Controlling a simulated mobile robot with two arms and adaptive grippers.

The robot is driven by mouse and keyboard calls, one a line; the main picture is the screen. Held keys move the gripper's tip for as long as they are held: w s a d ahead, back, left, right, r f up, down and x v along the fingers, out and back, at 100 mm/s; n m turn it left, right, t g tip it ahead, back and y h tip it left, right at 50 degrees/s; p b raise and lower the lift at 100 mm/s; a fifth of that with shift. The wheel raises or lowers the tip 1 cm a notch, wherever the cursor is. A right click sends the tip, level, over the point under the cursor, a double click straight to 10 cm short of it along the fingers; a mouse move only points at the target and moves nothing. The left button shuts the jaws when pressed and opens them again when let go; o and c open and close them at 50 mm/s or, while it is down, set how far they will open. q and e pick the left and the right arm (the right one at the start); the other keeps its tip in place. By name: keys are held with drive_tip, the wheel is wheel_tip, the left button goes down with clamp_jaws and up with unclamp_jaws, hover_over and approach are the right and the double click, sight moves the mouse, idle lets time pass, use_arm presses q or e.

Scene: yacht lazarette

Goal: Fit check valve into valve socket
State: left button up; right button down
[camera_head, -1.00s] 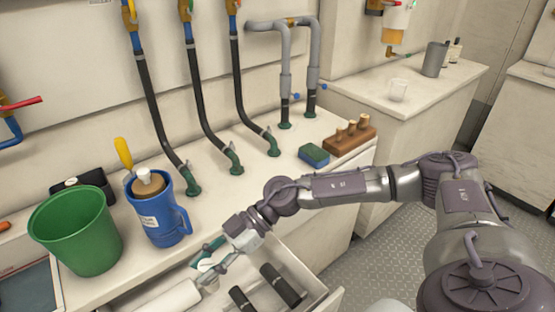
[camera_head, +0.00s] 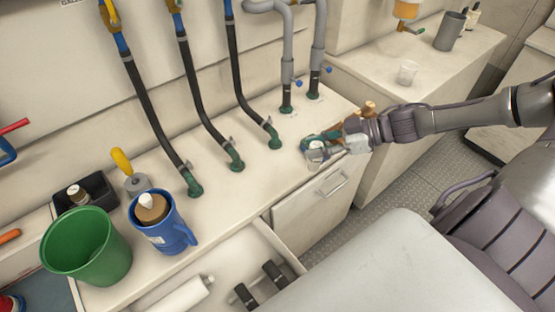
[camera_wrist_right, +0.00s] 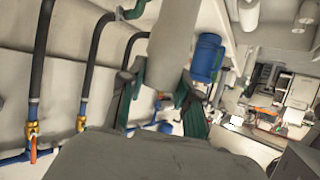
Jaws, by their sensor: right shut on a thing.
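My right gripper (camera_head: 318,141), with teal fingers, is over the counter's right front part. It is shut on a pale grey piece (camera_head: 315,156), which I take to be the check valve. In the right wrist view the piece shows as a wide pale cylinder (camera_wrist_right: 174,42) between the fingers (camera_wrist_right: 160,103). Its far end is out of the picture. I cannot tell which fitting is the valve socket. Several hoses and pipes end in green fittings on the counter, such as one (camera_head: 275,139) left of the gripper. My left gripper is not in view.
On the counter (camera_head: 225,205) stand a green bucket (camera_head: 85,252) and a blue mug (camera_head: 172,235). A drawer (camera_head: 262,228) is open in front, holding a white roll (camera_head: 185,295) and dark cylinders. A clear cup (camera_head: 407,72) stands on the right counter.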

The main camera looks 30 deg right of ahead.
drive_tip(key=shift+w+a+f+p, duration=0.15)
drive_tip(key=shift+w+a+f, duration=0.75)
drive_tip(key=shift+w+f, duration=0.8)
drive_tip(key=shift+w+a+f+p, duration=0.15)
drive_tip(key=shift+w+a+f, duration=0.7)
drive_tip(key=shift+w+f, duration=0.85)
drive_tip(key=shift+w+a+f+p, duration=0.15)
drive_tip(key=shift+w+a+f, duration=0.75)
drive_tip(key=shift+w+f, duration=0.8)
drive_tip(key=shift+s+f, duration=0.25)
drive_tip(key=shift+f, duration=0.1)
drive_tip(key=c, duration=0.8)
unclamp_jaws()
drive_tip(key=b+v, duration=0.1)
drive_tip(key=v, duration=1.1)
